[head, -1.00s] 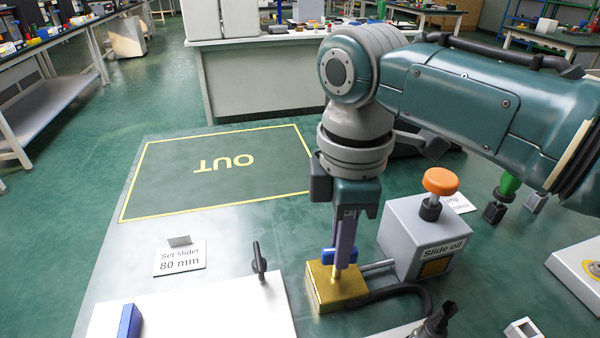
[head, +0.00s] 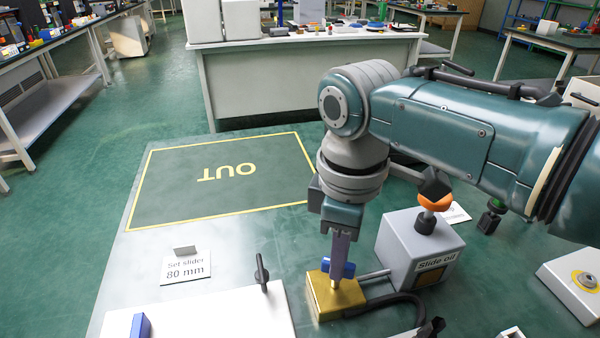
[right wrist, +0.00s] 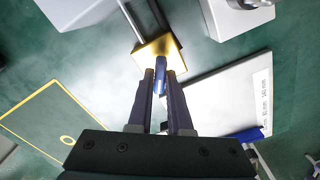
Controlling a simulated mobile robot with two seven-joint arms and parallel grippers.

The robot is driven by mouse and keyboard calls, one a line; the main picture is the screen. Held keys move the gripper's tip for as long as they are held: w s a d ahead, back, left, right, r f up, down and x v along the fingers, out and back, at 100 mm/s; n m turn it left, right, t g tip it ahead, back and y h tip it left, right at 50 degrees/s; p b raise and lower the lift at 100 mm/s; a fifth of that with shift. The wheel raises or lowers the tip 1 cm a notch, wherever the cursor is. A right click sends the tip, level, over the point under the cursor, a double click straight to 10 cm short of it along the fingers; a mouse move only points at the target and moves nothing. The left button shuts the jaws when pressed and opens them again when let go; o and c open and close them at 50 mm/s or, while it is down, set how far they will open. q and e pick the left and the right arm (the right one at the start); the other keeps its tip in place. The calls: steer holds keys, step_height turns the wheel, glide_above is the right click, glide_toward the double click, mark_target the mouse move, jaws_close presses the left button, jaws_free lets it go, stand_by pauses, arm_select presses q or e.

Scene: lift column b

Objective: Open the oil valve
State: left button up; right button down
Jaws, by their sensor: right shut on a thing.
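The oil valve is a brass block (head: 325,303) with a blue handle (head: 349,270) on top, beside the grey "Slide oil" box (head: 405,245). A metal pipe joins the block to the box. My right gripper (head: 340,264) points down over the block and is shut on the blue handle. In the right wrist view, the handle (right wrist: 160,78) shows between the two fingers, above the brass block (right wrist: 157,47). The fingers hide part of the handle, and its exact angle is hard to tell. My left gripper is not in view.
A white slider panel (head: 225,318) with a blue slider (head: 140,326) and a black lever (head: 261,275) is to the left. A "Set slider 80 mm" sign (head: 186,267) stands behind it. The "OUT" area (head: 215,200) is clear. A black hose (head: 395,301) runs beside the block.

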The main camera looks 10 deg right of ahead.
steer(key=m+p, duration=0.1)
steer(key=m, duration=0.1)
steer(key=shift+r+m, duration=0.15)
steer(key=shift+m, duration=0.25)
steer(key=m+p, duration=0.1)
steer(key=m, duration=0.1)
steer(key=shift+m, duration=0.4)
steer(key=m, duration=0.3)
steer(key=shift+p, duration=0.35)
steer(key=shift+m, duration=1.3)
steer(key=c, duration=0.8)
jaws_free()
steer(key=shift+c, duration=0.2)
